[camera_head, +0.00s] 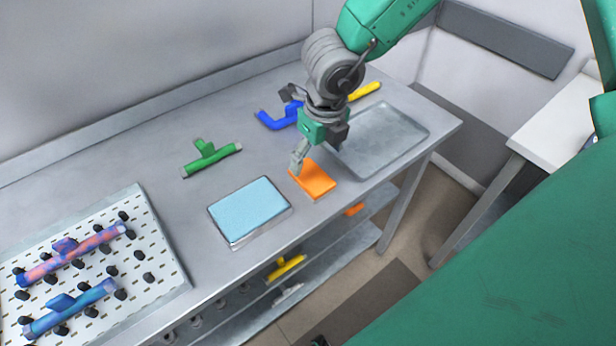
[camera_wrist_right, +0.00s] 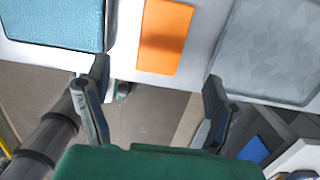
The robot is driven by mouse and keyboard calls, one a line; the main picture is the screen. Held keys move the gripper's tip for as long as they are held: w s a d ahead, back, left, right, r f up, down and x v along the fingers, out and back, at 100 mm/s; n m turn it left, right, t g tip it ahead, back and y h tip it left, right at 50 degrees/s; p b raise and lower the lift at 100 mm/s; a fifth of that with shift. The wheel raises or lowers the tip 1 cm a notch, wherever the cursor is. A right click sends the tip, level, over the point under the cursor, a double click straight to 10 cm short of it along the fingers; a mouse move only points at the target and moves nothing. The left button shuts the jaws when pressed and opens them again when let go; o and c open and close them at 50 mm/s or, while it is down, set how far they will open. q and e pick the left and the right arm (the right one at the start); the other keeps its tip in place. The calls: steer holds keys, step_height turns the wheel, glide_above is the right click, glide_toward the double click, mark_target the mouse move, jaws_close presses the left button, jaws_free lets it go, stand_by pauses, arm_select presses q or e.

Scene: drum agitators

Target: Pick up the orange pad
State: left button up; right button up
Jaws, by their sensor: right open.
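The orange pad (camera_head: 314,181) lies flat on the metal table, between the light blue pad and the metal tray. In the right wrist view the orange pad (camera_wrist_right: 165,36) shows beyond the fingertips, between them from left to right. My right gripper (camera_head: 303,160) is above the pad's far left edge in the head view. Its fingers (camera_wrist_right: 155,80) are spread apart with nothing between them, and I cannot tell the exact height over the pad. My left gripper is not in view.
A light blue pad (camera_head: 247,208) in a shallow tray lies left of the orange pad. An empty metal tray (camera_head: 385,140) is at right. Green (camera_head: 210,158), blue (camera_head: 277,117) and yellow (camera_head: 365,91) pieces lie behind. A pegboard (camera_head: 150,225) holds two coloured agitators.

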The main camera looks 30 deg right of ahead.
mark_target(312, 176)
steer(key=f, duration=0.3)
steer(key=w+f, duration=0.1)
steer(key=f, duration=0.4)
steer(key=shift+w+d+f, duration=0.1)
steer(key=shift+w+f, duration=0.2)
steer(key=shift+w, duration=0.1)
steer(key=shift+w+f, duration=0.15)
steer(key=shift+f, duration=0.25)
steer(key=shift+r, duration=0.1)
steer(key=shift+c, duration=0.4)
steer(key=c, duration=1.2)
